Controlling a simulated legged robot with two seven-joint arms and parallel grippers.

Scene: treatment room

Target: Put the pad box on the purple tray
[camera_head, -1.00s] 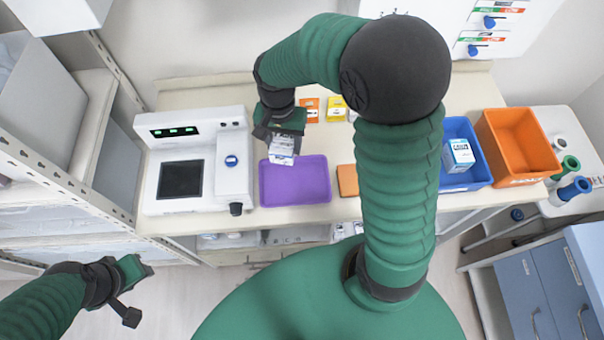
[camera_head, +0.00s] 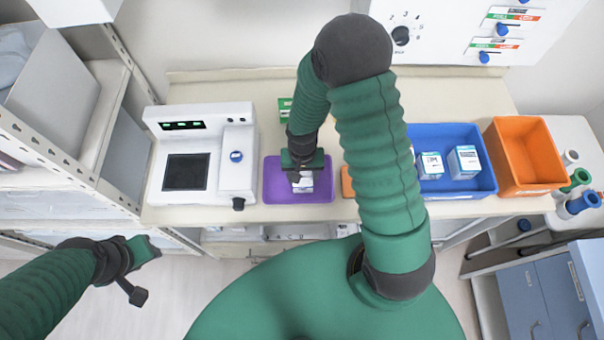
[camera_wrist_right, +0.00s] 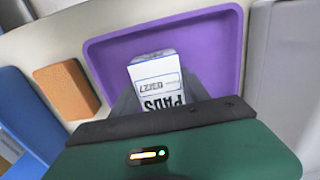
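The purple tray (camera_head: 272,191) lies on the counter to the right of the white machine, and it also shows in the right wrist view (camera_wrist_right: 205,32). My right gripper (camera_head: 303,178) is over the tray, pointing down. It is shut on the white pad box (camera_wrist_right: 155,76), which reads "PADS" in the right wrist view. The box also shows below the gripper in the head view (camera_head: 303,184). I cannot tell whether the box touches the tray floor. My left gripper (camera_head: 150,250) is at the lower left, away from the counter; its finger opening is unclear.
The white machine (camera_head: 228,170) stands close to the tray's left. An orange block (camera_wrist_right: 68,88) lies on the other side. A blue bin (camera_head: 455,133) holds two white boxes, with an orange bin (camera_head: 524,150) beside it. A green box (camera_head: 285,110) lies behind the tray.

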